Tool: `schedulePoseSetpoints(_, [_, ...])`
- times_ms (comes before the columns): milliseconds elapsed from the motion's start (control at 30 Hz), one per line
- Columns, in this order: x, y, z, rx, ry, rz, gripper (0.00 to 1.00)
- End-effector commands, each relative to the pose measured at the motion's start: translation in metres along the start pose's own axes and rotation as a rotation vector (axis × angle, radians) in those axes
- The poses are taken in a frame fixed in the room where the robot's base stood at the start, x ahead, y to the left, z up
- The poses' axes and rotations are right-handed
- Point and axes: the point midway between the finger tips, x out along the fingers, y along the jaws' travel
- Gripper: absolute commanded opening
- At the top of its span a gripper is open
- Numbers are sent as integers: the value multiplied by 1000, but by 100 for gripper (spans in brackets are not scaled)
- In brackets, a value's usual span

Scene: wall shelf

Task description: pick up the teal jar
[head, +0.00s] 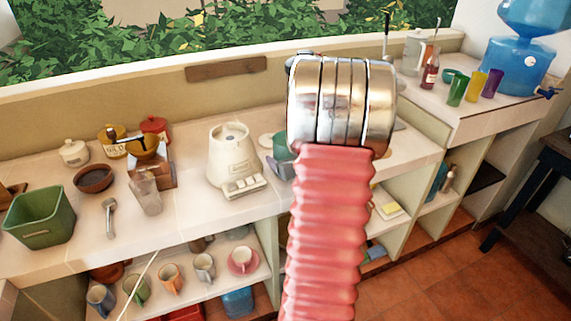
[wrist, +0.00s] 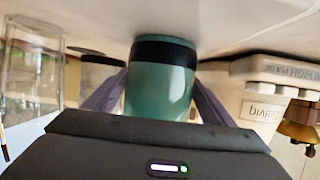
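The teal jar (wrist: 160,90) has a dark band and fills the middle of the wrist view, which looks upside down. Its banded end meets the pale counter. My gripper (wrist: 160,85) has one grey-purple finger on each side of the jar, both close against its sides. I cannot tell whether they press on it. In the head view a sliver of the teal jar (head: 283,147) shows at the left of my wrist, which hides the rest of it and most of my gripper.
A cream blender base (head: 233,160) stands left of my arm on the counter (head: 190,210). A clear glass (head: 146,193), a green bin (head: 39,217) and a brown bowl (head: 93,178) stand farther left. Mugs fill the shelf below. Coloured cups (head: 474,85) and a blue water bottle (head: 520,65) stand at right.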

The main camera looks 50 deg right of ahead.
Motion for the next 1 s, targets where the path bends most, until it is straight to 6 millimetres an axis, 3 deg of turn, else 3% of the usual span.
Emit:
schedulePoseSetpoints(700, [0, -1, 0, -1, 0, -1, 27])
schedulePoseSetpoints(1000, [0, 0, -2, -1, 2, -1, 27])
